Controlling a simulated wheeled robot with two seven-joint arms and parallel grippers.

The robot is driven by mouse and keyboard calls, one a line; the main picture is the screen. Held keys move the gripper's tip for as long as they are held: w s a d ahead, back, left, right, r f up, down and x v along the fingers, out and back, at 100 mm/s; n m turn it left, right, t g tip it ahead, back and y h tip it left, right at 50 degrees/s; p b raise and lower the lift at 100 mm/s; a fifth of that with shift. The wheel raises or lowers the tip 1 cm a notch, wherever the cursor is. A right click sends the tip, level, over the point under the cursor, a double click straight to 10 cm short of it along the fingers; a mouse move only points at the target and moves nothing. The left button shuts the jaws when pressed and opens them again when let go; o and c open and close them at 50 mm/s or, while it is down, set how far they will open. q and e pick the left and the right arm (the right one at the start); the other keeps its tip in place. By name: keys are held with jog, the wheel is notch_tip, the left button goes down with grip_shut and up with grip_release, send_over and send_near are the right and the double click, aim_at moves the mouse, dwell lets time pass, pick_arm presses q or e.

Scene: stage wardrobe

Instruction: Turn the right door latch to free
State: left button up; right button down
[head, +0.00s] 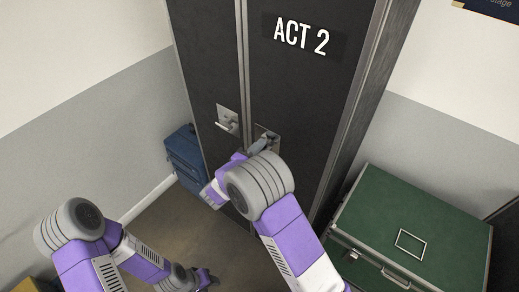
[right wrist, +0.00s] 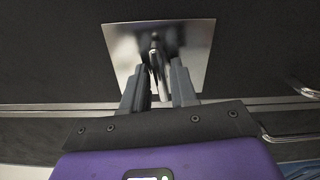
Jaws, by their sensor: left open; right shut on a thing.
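The dark wardrobe has two doors marked ACT 2. The right door latch (head: 268,133) is a metal plate with a handle, partly hidden behind my right gripper (head: 257,146) in the head view. In the right wrist view my right gripper (right wrist: 158,75) has its two fingers on either side of the latch handle (right wrist: 155,48), closed on it. The square latch plate (right wrist: 192,35) lies flat on the dark door. My left gripper (head: 207,279) is low at the bottom of the head view, open and away from the doors.
The left door latch (head: 227,122) is close by, left of the seam between the doors. A blue bag (head: 184,153) stands on the floor left of the wardrobe. A green trunk (head: 405,215) stands at right. Some floor shows between my arms.

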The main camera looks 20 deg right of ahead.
jog(key=shift+n+p, duration=3.45)
jog(key=shift+n, duration=4.65)
jog(key=c, duration=1.2)
grip_release()
jog(key=shift+o, duration=0.2)
jog(key=v, duration=0.7)
jog(key=shift+s+a+b, duration=0.2)
jog(key=shift+a+b, duration=0.05)
jog(key=shift+b, duration=0.1)
